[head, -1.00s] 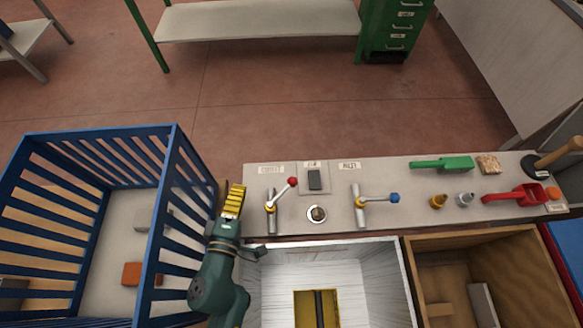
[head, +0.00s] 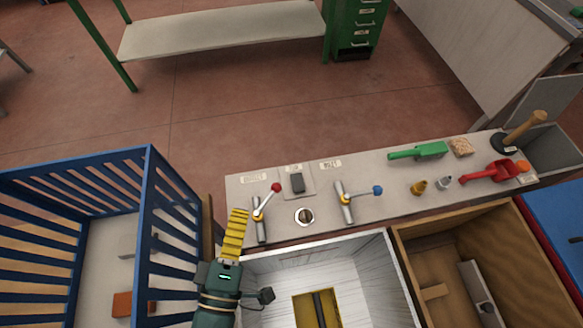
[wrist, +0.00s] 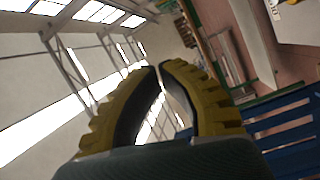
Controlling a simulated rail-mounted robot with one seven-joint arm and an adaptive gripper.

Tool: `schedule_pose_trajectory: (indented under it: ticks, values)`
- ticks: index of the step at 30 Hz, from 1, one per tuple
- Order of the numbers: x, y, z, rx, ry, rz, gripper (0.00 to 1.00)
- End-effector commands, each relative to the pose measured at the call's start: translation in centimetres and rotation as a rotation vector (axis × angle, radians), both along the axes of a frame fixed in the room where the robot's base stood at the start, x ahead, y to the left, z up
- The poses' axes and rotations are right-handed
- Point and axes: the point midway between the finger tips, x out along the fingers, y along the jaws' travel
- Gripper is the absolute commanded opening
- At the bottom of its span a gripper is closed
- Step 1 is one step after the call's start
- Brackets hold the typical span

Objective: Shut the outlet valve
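The left valve (head: 260,219) stands on the bench under a label (head: 254,178) that appears to read OUTLET. Its lever ends in a red ball (head: 276,188) and points up and right, slanted to its grey pipe. The right valve (head: 344,202) has a blue-knobbed lever (head: 377,190) pointing right, roughly across its pipe, under a label that appears to read INLET. My gripper (head: 239,213) is just left of the red-balled valve, apart from its lever as far as I can tell. In the wrist view its yellow fingers (wrist: 163,69) nearly meet at the tips, with nothing between them.
A round gauge or drain (head: 304,217) and a dark switch (head: 297,183) sit between the valves. A blue slatted crate (head: 149,220) stands close on the left. A white box (head: 375,265) and a wooden box (head: 480,225) are in front. Tools lie along the bench's right side.

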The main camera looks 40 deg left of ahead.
Motion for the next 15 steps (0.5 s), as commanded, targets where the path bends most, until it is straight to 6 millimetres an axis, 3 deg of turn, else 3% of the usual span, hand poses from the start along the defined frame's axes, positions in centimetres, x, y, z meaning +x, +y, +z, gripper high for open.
schedule_pose_trajectory:
  ticks: [1,15]
  values:
    - [0.4,-0.3,1.3,0.017,-0.005,-0.014,0.0]
    - [4.2,-3.6,9.3,0.192,-0.042,-0.147,0.0]
